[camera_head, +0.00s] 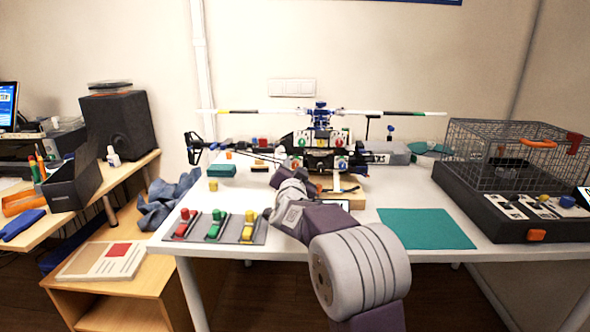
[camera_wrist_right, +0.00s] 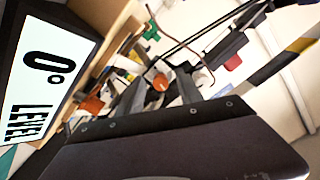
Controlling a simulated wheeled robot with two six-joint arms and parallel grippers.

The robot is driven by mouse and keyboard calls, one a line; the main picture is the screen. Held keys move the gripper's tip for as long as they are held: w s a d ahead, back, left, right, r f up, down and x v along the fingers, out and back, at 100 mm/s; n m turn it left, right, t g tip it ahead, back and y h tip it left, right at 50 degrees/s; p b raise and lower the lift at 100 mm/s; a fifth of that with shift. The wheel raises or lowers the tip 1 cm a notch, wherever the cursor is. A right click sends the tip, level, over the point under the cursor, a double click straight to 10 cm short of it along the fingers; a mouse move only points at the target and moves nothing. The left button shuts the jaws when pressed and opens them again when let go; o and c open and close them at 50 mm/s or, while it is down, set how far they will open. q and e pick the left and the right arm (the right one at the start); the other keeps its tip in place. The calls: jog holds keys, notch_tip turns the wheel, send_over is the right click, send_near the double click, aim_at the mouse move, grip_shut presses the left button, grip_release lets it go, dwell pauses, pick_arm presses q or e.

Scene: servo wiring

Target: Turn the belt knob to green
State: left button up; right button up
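The model helicopter (camera_head: 321,140) stands on the white table with small dials in red, green and white on its side. Which of these is the belt knob I cannot tell. My right gripper (camera_head: 284,172) reaches in from the front, close to the helicopter's lower left side, and its wrist hides part of the stand. In the right wrist view its two fingers (camera_wrist_right: 158,92) are apart, with an orange-red round knob (camera_wrist_right: 161,82) seen in the gap. Contact with it is not clear. My left gripper is not in view.
A tray of red, green and yellow parts (camera_head: 252,237) lies at the front left. A green mat (camera_head: 427,229) lies right of my arm. A wire cage on a black base (camera_head: 490,213) stands at the right. A "0° LEVEL" sign (camera_wrist_right: 45,80) is close in the wrist view.

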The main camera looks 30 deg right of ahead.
jog(key=p+v, duration=0.1)
jog(key=v, duration=0.8)
jog(key=shift+p, duration=0.4)
